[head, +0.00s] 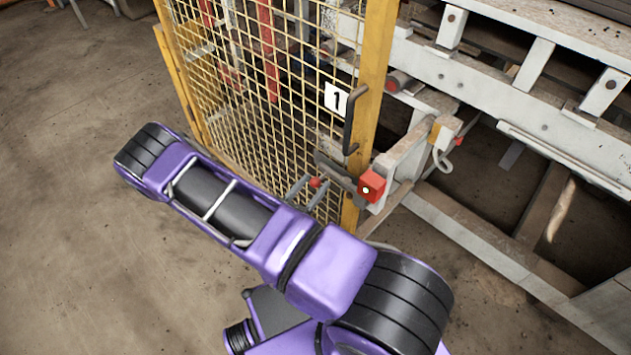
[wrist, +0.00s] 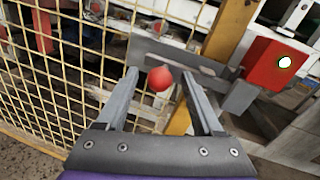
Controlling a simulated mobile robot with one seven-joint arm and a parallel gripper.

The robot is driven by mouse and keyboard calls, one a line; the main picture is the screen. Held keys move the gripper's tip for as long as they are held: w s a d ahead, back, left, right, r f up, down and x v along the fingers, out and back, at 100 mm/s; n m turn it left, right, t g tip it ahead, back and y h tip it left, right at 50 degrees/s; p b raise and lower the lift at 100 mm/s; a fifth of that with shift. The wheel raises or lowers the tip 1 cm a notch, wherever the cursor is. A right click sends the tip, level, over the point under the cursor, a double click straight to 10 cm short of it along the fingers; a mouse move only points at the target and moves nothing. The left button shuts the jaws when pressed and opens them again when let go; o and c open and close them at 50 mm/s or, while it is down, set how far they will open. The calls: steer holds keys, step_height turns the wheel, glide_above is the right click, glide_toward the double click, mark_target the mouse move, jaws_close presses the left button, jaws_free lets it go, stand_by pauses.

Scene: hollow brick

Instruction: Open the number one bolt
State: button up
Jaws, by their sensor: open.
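The number one bolt is a grey metal slide bolt (head: 337,171) on the yellow mesh gate (head: 375,75), below a white plate marked 1 (head: 336,98). Its red ball knob (head: 315,182) also shows in the wrist view (wrist: 160,79). My gripper (head: 304,187) is at the bolt, and the wrist view shows its two fingers (wrist: 160,82) apart, one on each side of the knob. I cannot tell whether a finger touches it. A red box (head: 371,187) sits at the right end of the bolt, also large in the wrist view (wrist: 279,64).
A black handle (head: 353,118) stands out from the gate post above the bolt. Grey machine beams (head: 530,85) fill the right side. A box with a cable (head: 443,135) hangs on them. The concrete floor (head: 70,220) at left is clear.

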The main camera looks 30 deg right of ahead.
steer(key=shift+x, duration=0.8)
steer(key=shift+a, duration=0.1)
jaws_close()
stand_by(0.8)
